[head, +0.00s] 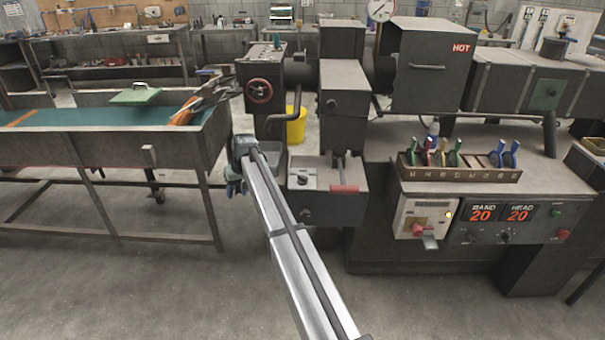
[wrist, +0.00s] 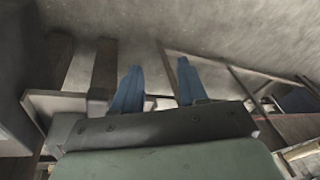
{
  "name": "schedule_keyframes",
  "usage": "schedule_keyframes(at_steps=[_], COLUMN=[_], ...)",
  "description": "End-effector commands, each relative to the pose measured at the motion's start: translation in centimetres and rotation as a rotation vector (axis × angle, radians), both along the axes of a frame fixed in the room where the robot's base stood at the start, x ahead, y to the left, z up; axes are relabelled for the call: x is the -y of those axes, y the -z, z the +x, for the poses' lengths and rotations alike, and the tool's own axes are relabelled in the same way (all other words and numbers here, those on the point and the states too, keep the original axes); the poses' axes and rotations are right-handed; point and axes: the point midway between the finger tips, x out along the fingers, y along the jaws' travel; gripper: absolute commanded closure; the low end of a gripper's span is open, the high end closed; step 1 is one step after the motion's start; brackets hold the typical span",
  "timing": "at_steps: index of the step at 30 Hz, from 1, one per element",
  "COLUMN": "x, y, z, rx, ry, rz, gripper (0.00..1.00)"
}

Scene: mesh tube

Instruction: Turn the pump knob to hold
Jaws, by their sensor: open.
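A small dark knob (head: 303,180) on a pale plate sits on top of a low grey box at the middle of the head view. Its label is too small to read, so I cannot tell whether it is the pump knob or which way it is set. My gripper (head: 235,187) is at the end of my outstretched arm, left of that box and apart from it. In the wrist view my gripper (wrist: 159,64) shows two blue fingers spread apart with nothing between them. No knob shows clearly in the wrist view.
A trough table (head: 200,160) stands close on the left. A red handwheel (head: 259,91) and a bent pipe (head: 290,115) are above and behind my gripper. On the right are a red-handled switch box (head: 423,215), a tool rack (head: 465,172) and a hot chamber (head: 430,65).

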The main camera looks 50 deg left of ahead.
Motion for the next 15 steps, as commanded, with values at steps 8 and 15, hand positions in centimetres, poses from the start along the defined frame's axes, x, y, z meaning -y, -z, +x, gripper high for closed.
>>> schedule_keyframes(at_steps=[8,15], x=[5.3,11.2], y=[-12.6,-17.3], z=[12.3,18.7], rx=[0.125,0.149], ry=[-0.206,-0.316], rz=[-0.115,-0.222], gripper=[0.57,0.57])
